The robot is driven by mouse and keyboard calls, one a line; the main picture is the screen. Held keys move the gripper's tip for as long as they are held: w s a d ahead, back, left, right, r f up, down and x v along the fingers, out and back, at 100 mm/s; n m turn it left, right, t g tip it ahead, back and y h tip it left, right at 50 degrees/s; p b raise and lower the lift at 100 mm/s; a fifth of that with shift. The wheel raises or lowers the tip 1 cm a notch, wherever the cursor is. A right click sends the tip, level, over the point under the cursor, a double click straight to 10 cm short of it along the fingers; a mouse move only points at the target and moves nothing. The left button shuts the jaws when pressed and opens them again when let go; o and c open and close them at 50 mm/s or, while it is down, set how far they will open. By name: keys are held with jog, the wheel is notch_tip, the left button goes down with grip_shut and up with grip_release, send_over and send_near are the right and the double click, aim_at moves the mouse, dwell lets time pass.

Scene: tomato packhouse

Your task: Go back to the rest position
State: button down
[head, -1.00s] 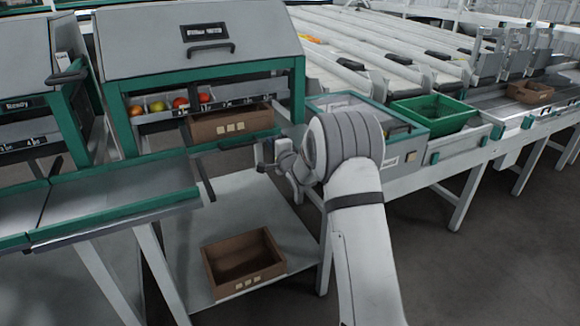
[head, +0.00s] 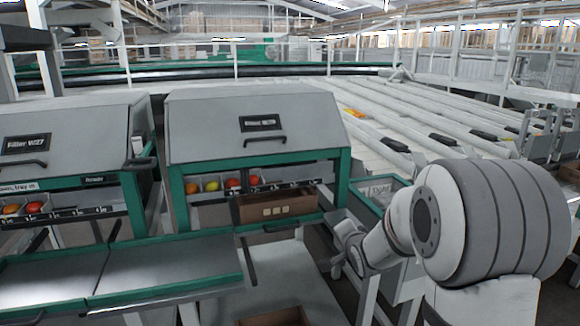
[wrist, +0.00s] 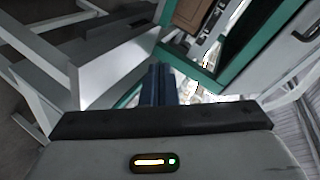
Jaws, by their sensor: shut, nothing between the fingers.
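My gripper (wrist: 158,84) shows in the wrist view, its two dark fingers together with nothing between them. In the head view my folded arm fills the lower right. There the gripper end hangs near the right side of the filler machine (head: 255,110), partly hidden by the arm links. The wrist view looks past the fingers at a green frame edge and grey panels.
A cardboard box (head: 277,207) sits in the filler opening beside several tomatoes. Another cardboard box (head: 275,318) is on the shelf below, mostly out of frame. A grey, green-edged table (head: 170,270) stands at lower left. White conveyor lanes (head: 400,110) run behind.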

jog(key=s+r+n+g+p, duration=0.3)
jog(key=s+r+p, duration=0.2)
jog(key=s, duration=0.6)
jog(key=s+r+n+g+p, duration=0.4)
jog(key=s+r+p, duration=0.1)
jog(key=s, duration=0.7)
jog(key=s+r+n+g+h+p, duration=0.1)
jog(key=s+r+n+g+p, duration=0.3)
jog(key=s+r, duration=0.3)
jog(key=s+p, duration=0.1)
jog(key=s, duration=0.4)
jog(key=shift+a+r, duration=0.35)
